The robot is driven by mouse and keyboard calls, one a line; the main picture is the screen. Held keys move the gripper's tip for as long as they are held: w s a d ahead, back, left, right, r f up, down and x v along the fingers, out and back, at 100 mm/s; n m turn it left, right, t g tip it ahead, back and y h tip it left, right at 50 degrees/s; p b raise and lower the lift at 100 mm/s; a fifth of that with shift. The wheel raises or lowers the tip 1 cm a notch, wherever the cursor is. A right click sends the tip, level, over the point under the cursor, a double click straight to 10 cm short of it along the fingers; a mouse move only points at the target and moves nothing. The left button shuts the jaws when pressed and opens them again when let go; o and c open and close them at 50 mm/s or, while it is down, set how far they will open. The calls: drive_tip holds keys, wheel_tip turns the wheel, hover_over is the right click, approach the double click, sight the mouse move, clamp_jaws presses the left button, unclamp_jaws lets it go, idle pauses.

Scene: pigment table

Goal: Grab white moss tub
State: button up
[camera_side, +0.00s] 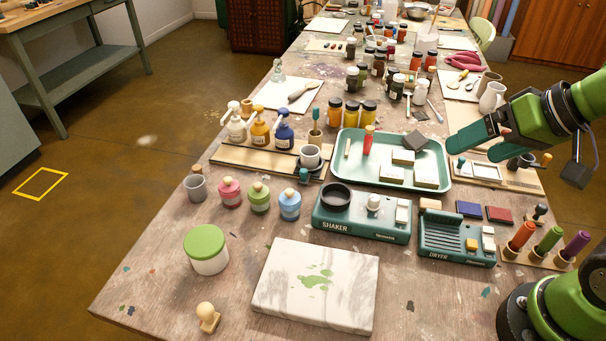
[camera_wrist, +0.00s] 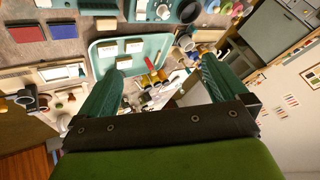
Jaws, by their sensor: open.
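A white tub with a flat green lid (camera_side: 207,250) stands upright on the table at the front left in the side view. It is closed and nothing touches it. I cannot make it out in the wrist view. My gripper (camera_side: 462,142) is at the right in the side view, raised above the table and far from the tub. Its two teal fingers are spread apart with nothing between them, and they also show in the wrist view (camera_wrist: 160,70).
A marble slab (camera_side: 318,285) lies right of the tub, with a wooden stamp (camera_side: 208,316) in front. The shaker (camera_side: 362,222), dryer (camera_side: 456,240) and teal tray (camera_side: 341,178) lie between gripper and tub.

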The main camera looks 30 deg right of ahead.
drive_tip(key=n+g+y, duration=0.1)
drive_tip(key=n+g, duration=0.3)
drive_tip(key=n, duration=0.9)
approach(213, 243)
drive_tip(key=x, duration=0.7)
drive_tip(key=shift+w+a+f, duration=0.1)
drive_tip(key=shift+a+f, duration=0.05)
drive_tip(key=shift+f, duration=0.2)
drive_tip(key=shift+w+x, duration=0.15)
drive_tip(key=shift+x, duration=1.35)
drive_tip(key=shift+w+x, duration=0.15)
drive_tip(key=shift+x, duration=1.4)
drive_tip(key=shift+a+r, duration=0.15)
